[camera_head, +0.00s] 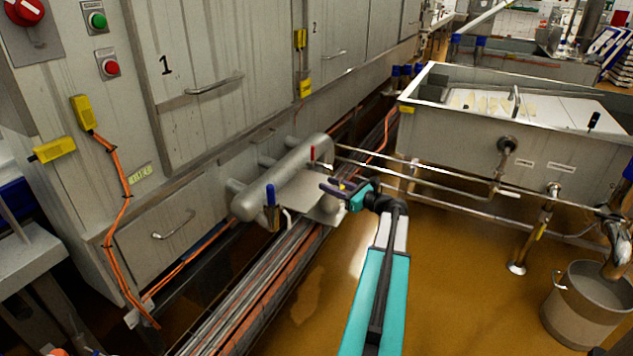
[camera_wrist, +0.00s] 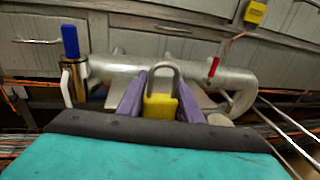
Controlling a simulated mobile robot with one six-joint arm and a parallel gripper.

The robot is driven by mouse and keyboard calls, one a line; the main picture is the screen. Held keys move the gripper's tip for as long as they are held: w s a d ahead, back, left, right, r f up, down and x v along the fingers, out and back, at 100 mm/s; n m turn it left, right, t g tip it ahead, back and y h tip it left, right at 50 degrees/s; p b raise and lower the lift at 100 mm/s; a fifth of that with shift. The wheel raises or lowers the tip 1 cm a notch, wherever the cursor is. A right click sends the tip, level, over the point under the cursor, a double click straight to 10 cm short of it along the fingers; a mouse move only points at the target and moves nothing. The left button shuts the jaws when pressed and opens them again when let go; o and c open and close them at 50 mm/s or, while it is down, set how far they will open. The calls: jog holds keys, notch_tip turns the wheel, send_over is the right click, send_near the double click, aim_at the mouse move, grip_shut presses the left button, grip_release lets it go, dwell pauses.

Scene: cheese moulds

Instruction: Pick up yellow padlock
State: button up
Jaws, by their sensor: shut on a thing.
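In the wrist view the yellow padlock (camera_wrist: 160,105) sits between the two purple fingers of my gripper (camera_wrist: 161,100). Its grey shackle (camera_wrist: 165,70) points up and its yellow body is low between the fingers, which are shut on it. In the head view my gripper (camera_head: 342,188) is beside the grey pipe manifold and its flat metal plate. Only a small bit of yellow shows at the fingers there. I cannot tell whether the padlock touches anything below it.
The grey pipe manifold (camera_head: 285,178) has a blue-handled valve (camera_head: 271,195) and a red-handled valve (camera_head: 313,155). Grey cabinets (camera_head: 200,60) stand behind it. A steel vat (camera_head: 500,135) is at the right, with thin pipes running toward it. A bucket (camera_head: 587,305) stands on the wet floor.

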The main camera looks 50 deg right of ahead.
jog(key=shift+s+d, duration=0.3)
jog(key=shift+s, duration=0.45)
jog(key=shift+s, duration=0.1)
dwell(0.3)
